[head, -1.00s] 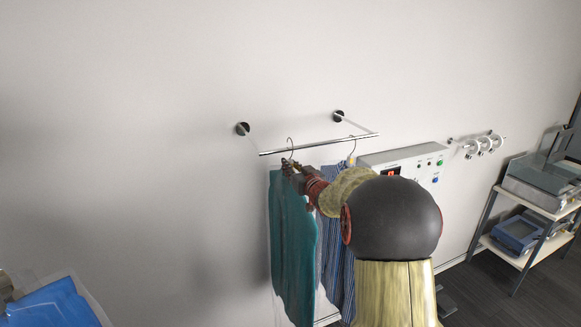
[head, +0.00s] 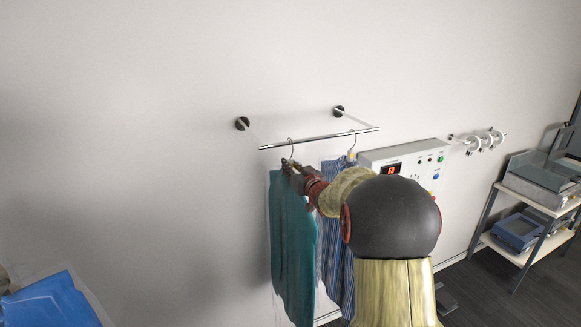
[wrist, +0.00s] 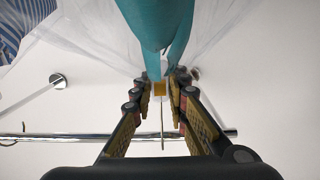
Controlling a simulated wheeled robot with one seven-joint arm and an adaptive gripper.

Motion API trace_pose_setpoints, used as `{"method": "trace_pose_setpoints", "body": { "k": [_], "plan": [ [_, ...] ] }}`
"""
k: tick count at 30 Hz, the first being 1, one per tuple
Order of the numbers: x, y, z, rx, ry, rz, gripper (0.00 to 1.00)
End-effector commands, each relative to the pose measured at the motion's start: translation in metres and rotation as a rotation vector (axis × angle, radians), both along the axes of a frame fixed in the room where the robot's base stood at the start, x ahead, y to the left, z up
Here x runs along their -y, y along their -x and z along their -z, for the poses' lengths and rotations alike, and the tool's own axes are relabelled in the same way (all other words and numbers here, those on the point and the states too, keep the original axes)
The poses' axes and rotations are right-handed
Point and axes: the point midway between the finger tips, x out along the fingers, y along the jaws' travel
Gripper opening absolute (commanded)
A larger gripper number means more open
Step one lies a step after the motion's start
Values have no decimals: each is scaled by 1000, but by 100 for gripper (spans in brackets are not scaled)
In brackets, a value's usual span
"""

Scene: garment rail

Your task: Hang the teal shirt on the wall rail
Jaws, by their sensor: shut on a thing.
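The teal shirt (head: 292,245) hangs upright below the left part of the wall rail (head: 330,137) in the head view. Its hanger hook (head: 290,148) overlaps the rail's line near the left end; I cannot tell whether it rests on the bar. My gripper (head: 293,168) is shut on the hanger just below the hook, at the shirt's top. In the wrist view, the fingers (wrist: 161,89) close around an orange-yellow piece at the hanger's neck. The teal cloth (wrist: 158,25) is above them, and the thin hook crosses the rail (wrist: 75,137).
A blue striped shirt (head: 338,265) hangs on the rail to the right, partly behind my arm. A control box (head: 410,160) and a small ringed rail (head: 485,142) are on the wall further right. A shelf (head: 530,235) stands at far right. Blue packaged cloth (head: 50,302) lies at lower left.

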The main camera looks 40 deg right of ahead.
Motion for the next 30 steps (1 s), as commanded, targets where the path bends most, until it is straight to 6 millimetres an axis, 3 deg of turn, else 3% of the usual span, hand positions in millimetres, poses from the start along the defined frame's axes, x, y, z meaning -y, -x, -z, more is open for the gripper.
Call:
{"method": "trace_pose_setpoints", "body": {
  "k": [8, 9, 20, 30],
  "plan": [
    [0, 0, 0, 3, 1, 0, 0],
    [0, 0, 0, 3, 1, 0, 17],
    [0, 0, 1, 1, 0, 0, 37],
    [0, 2, 2, -1, -1, 1, 37]
  ]
}}
